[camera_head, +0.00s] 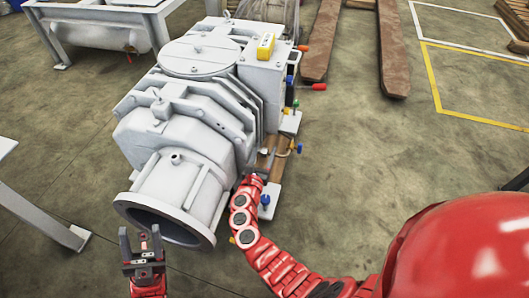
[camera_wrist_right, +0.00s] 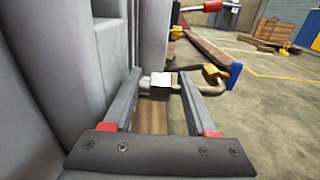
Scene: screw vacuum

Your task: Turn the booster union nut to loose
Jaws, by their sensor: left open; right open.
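The large grey vacuum pump (camera_head: 185,120) stands on the floor left of centre in the head view. A small pale block-shaped fitting (camera_wrist_right: 160,86), which looks like the union nut, shows in the right wrist view on a thin pipe (camera_wrist_right: 205,88). My right gripper (camera_wrist_right: 161,78) is open, with one finger on either side of this fitting; I cannot tell whether they touch it. In the head view the right arm reaches the pump's right side and its fingertips are hard to make out. My left gripper (camera_head: 140,240) is open and empty near the pump's round flange (camera_head: 165,220).
Blue-handled (camera_head: 265,200) and red-handled (camera_head: 318,87) valves stick out along the pump's right side. A yellow device (camera_head: 265,46) sits on top. A grey frame (camera_head: 40,215) stands at left. The floor right of the pump is mostly clear.

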